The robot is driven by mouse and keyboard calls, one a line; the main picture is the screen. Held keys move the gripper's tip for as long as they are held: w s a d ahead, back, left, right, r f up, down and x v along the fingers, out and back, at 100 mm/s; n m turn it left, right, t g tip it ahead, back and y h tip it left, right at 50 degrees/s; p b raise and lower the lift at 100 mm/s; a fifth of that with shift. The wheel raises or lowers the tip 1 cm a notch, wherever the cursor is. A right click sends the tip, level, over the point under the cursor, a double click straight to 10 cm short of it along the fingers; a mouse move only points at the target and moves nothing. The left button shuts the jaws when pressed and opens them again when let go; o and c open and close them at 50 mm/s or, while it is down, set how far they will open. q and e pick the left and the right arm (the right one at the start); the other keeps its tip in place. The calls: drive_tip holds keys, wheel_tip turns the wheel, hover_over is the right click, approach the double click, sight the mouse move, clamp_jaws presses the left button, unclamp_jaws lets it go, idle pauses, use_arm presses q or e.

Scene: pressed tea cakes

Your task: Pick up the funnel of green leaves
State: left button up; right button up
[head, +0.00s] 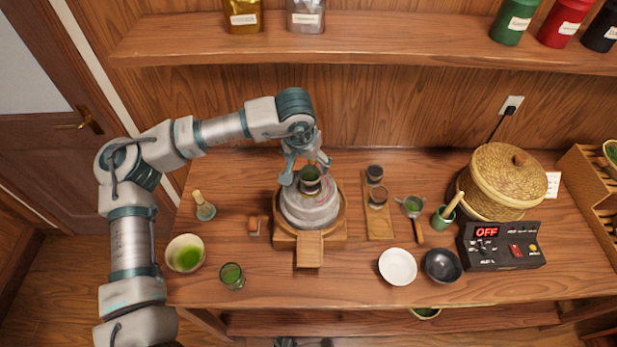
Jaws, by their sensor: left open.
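A small dark funnel (311,186) with green leaves inside sits upright on top of the round grey stone mill (308,211) at the middle of the table. My left gripper (308,172) reaches in from above and behind it. Its fingers are apart, one to the left of the funnel and one at its right rear. I cannot tell whether either finger touches the funnel. My right gripper does not show.
A wooden board (378,225) with small dark cups and a strainer (412,205) lie right of the mill. A white bowl (398,266) and black bowl (443,266) stand in front. A whisk (203,207), tea bowl (185,253) and green glass (232,276) are left. A shelf (380,38) overhangs behind.

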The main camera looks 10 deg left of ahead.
sight(311, 174)
use_arm(q)
drive_tip(key=shift+w+d+f, duration=0.25)
drive_tip(key=shift+d+f, duration=0.2)
drive_tip(key=shift+f, duration=0.25)
drive_tip(key=shift+d+f, duration=0.15)
drive_tip(key=shift+f, duration=0.25)
drive_tip(key=f, duration=0.2)
drive_tip(key=a+f, duration=0.1)
drive_tip(key=shift+w+f+p, duration=0.15)
drive_tip(key=shift+f+p, duration=0.2)
drive_tip(key=shift+p, duration=0.05)
drive_tip(key=shift+w+a+f, duration=0.2)
drive_tip(key=shift+f, duration=0.15)
drive_tip(key=shift+d, duration=0.25)
drive_tip(key=shift+c, duration=0.7)
drive_tip(key=shift+d+r, duration=0.1)
drive_tip(key=shift+d, duration=0.1)
drive_tip(key=c, duration=0.4)
drive_tip(key=shift+s+d, duration=0.1)
drive_tip(key=shift+d, duration=0.1)
drive_tip(key=c, duration=0.7)
drive_tip(key=shift+a, duration=0.1)
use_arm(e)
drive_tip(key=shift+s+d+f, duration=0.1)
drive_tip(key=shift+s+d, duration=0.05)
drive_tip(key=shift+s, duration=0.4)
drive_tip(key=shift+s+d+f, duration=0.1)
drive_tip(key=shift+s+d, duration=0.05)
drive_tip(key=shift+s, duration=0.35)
